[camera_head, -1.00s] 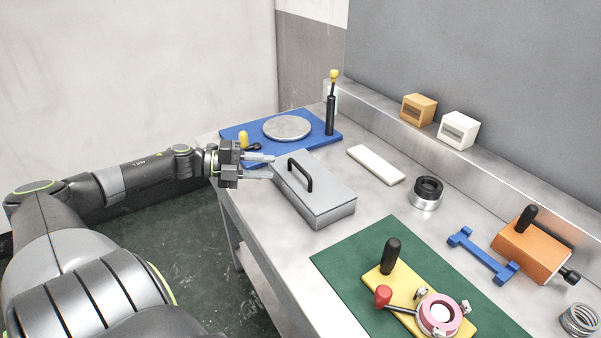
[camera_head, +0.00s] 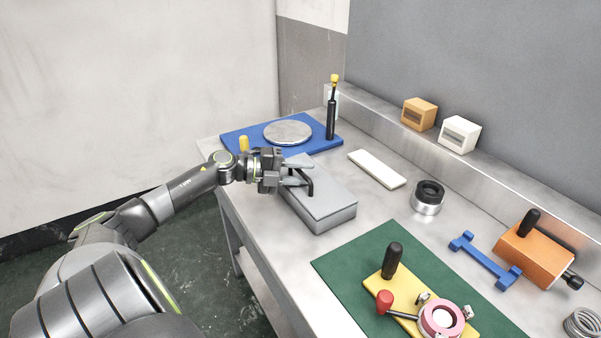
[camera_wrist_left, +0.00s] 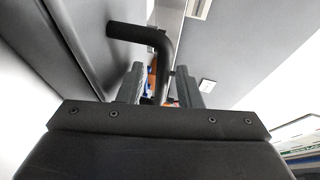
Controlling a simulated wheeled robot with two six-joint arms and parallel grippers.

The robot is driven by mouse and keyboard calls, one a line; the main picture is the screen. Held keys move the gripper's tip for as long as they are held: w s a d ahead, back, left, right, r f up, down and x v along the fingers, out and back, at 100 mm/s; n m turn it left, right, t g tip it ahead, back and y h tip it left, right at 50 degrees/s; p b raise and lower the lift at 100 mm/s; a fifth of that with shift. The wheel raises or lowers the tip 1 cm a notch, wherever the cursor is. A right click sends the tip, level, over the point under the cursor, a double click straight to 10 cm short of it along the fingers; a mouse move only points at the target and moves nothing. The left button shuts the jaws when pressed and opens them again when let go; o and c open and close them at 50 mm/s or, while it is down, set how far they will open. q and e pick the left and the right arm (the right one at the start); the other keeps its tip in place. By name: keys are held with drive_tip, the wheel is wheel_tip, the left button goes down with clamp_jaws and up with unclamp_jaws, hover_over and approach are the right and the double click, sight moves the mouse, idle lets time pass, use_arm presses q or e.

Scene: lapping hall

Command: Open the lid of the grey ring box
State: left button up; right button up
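The grey ring box (camera_head: 333,212) stands on the steel bench with its lid down. A black bar handle (camera_head: 310,183) rises from the lid. My left gripper (camera_head: 304,170) is at the handle, over the far left part of the box. Its two fingers are apart. In the left wrist view, the bent black handle (camera_wrist_left: 137,32) runs down between the spread fingertips (camera_wrist_left: 159,82), with gaps beside it. I cannot tell whether a finger touches it. The gripper hides part of the lid and the handle. My right gripper is not in view.
A blue board (camera_head: 238,137) with a round metal plate (camera_head: 287,132) lies behind the box. A white bar (camera_head: 376,168) and a black-topped ring (camera_head: 428,197) lie to the right. A green mat (camera_head: 345,262) with a yellow fixture (camera_head: 378,276) is in front.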

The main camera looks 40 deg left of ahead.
use_arm(q)
drive_tip(key=shift+c, duration=0.4)
clamp_jaws()
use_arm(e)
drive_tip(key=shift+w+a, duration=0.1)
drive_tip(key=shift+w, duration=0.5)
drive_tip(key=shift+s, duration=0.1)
